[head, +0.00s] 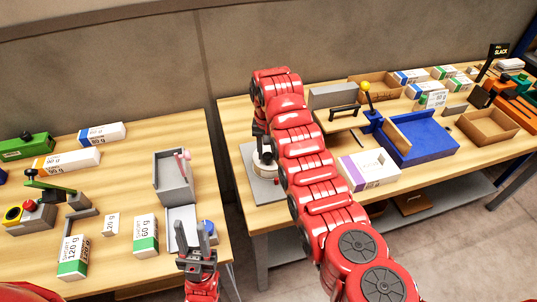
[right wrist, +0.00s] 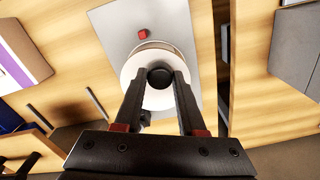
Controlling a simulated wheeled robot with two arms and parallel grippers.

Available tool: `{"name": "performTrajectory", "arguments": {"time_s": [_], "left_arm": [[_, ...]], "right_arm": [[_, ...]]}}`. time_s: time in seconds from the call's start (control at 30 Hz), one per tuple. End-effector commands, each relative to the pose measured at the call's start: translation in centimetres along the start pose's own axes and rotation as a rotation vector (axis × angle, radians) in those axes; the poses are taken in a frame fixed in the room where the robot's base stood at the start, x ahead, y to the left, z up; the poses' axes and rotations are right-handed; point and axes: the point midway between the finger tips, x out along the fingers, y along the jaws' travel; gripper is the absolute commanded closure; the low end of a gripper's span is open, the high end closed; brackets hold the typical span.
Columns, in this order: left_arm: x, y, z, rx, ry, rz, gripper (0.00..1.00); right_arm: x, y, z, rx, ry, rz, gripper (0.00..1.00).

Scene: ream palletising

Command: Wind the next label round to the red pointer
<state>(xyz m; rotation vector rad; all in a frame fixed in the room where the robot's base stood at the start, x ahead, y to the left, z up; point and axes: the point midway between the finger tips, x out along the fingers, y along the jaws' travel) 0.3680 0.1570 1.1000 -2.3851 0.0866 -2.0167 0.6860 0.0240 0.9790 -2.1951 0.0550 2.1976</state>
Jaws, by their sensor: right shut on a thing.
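A white round dial (right wrist: 133,68) with a black knob (right wrist: 160,77) at its centre sits on a grey plate (right wrist: 187,25). The red pointer (right wrist: 143,34) is a small red block on the plate, just beyond the dial's rim. My right gripper (right wrist: 161,76) is shut on the knob from above, one finger at each side. In the head view the dial (head: 264,168) is partly hidden by my right arm. Label markings on the dial cannot be made out. My left gripper (head: 197,245) is open and empty over the left table's front edge.
A purple-marked ream (head: 370,169) and a blue tray (head: 420,140) are right of my right arm. A grey holder (head: 174,178), several reams and a red button (head: 13,213) are on the left table. A gap separates the tables.

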Motion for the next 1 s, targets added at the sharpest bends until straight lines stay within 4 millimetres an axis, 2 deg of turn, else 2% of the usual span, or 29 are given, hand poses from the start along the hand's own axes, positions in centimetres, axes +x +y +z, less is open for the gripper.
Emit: {"name": "performTrajectory", "arguments": {"time_s": [0.37,0.4,0.53,0.57,0.87,1.0], "left_arm": [[0.0,0.0,0.0,0.000,0.000,0.000,0.62],[0.0,0.0,0.0,0.000,0.000,0.000,0.62],[0.0,0.0,0.0,0.000,0.000,0.000,0.62],[0.0,0.0,0.0,0.000,0.000,0.000,0.62],[-0.1,0.0,0.0,0.000,0.000,0.000,0.62],[-0.4,0.0,0.1,0.000,0.000,0.000,0.62]], "right_arm": [[-0.1,-0.1,-0.1,0.004,0.003,-0.001,1.00],[-0.1,-0.1,-0.1,0.003,0.004,-0.001,0.57],[-0.1,0.0,-0.1,0.003,0.003,-0.001,0.34],[-0.1,0.0,-0.1,0.003,0.003,-0.001,0.31],[-0.1,0.0,-0.1,0.003,0.002,-0.001,0.31],[-1.4,-0.1,-0.1,0.003,0.004,-0.002,0.31]]}}
